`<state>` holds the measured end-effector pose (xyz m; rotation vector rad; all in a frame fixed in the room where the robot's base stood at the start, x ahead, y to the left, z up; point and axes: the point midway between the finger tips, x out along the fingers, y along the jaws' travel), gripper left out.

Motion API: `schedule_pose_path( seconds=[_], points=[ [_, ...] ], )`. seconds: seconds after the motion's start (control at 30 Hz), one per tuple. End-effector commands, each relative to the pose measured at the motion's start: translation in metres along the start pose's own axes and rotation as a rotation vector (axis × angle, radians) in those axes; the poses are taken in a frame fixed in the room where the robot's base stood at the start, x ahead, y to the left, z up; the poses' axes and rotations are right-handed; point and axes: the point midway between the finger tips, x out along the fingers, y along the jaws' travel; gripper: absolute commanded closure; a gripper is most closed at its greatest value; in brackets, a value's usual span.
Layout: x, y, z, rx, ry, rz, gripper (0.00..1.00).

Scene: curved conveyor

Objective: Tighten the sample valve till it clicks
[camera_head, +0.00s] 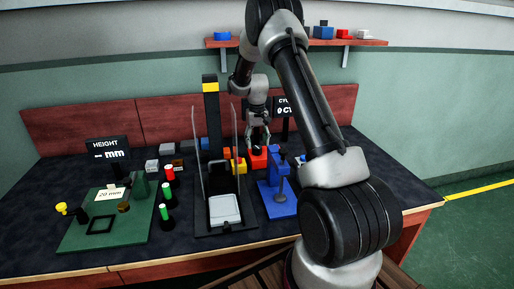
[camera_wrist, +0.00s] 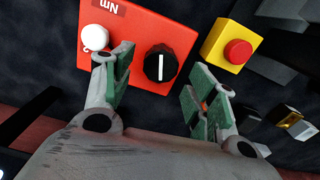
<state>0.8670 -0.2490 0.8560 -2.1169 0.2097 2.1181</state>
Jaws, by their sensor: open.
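A round black knob (camera_wrist: 160,62) with a white line sits on a red box (camera_wrist: 143,20) marked "Nm"; it looks like the sample valve, though no label says so. The white line points nearly straight up and down in the wrist view. A white round part (camera_wrist: 95,38) is at the box's left corner. My gripper (camera_wrist: 161,78) is open, its green-padded fingers on either side of the knob with gaps to both. I cannot tell how far above the knob they are. In the head view my gripper (camera_head: 260,137) is over the red box (camera_head: 257,160).
A yellow box with a red button (camera_wrist: 238,50) stands right of the red box in the wrist view. A green board (camera_head: 75,238) lies further left.

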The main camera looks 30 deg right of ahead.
Motion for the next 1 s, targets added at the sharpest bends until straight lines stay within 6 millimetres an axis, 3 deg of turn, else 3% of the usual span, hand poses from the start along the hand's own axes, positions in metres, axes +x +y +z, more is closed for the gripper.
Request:
schedule_pose_path(
  seconds=[0.2, 0.4, 1.0],
  points=[
    [-0.051, 0.0, -0.001, 0.0, 0.003, 0.0, 0.42],
    [-0.079, 0.0, -0.001, 0.0, 0.002, 0.0, 0.42],
    [-0.086, 0.0, 0.0, 0.0, 0.0, 0.0, 0.42]
  ],
)
